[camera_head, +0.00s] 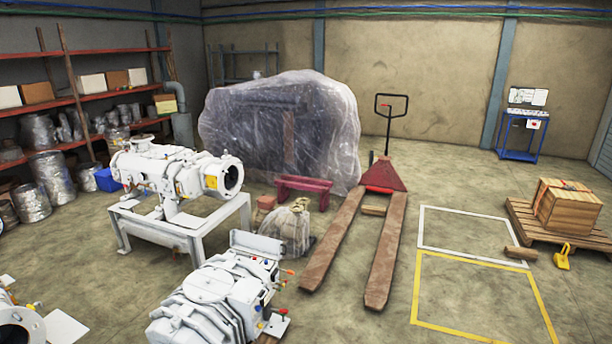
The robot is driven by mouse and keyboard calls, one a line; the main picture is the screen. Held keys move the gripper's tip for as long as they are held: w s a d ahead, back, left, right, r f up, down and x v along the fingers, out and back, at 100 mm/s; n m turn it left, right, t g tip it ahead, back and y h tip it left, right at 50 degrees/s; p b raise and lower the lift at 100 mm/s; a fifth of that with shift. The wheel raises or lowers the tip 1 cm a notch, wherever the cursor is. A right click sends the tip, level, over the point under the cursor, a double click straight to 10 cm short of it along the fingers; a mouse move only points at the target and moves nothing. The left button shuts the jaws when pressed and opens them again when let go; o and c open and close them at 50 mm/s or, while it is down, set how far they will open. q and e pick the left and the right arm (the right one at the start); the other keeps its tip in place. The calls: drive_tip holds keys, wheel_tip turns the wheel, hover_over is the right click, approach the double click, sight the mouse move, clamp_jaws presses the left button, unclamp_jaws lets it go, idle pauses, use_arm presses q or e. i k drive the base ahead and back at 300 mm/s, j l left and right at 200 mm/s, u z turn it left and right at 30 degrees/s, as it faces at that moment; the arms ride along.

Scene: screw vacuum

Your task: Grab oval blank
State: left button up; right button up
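I cannot make out an oval blank in this view. A white screw vacuum pump (170,172) with a round flanged opening stands on a white frame in the left middle. Another white pump unit (215,305) with small coloured fittings sits low in the front centre and is cut off by the bottom edge. Part of a white round-flanged machine (20,322) shows at the bottom left corner. Neither of my grippers is in view, so I cannot see whether they hold anything.
A red pallet jack (384,175) with long forks stands in the middle. Behind it is a plastic-wrapped bulk (285,130). A wooden crate (567,206) sits on a pallet at right. A blue cart (520,138) stands far right. Marked floor rectangles (480,290) are clear.

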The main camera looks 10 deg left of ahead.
sight(213, 285)
drive_tip(key=i+l, duration=0.1)
drive_tip(key=i, duration=1.55)
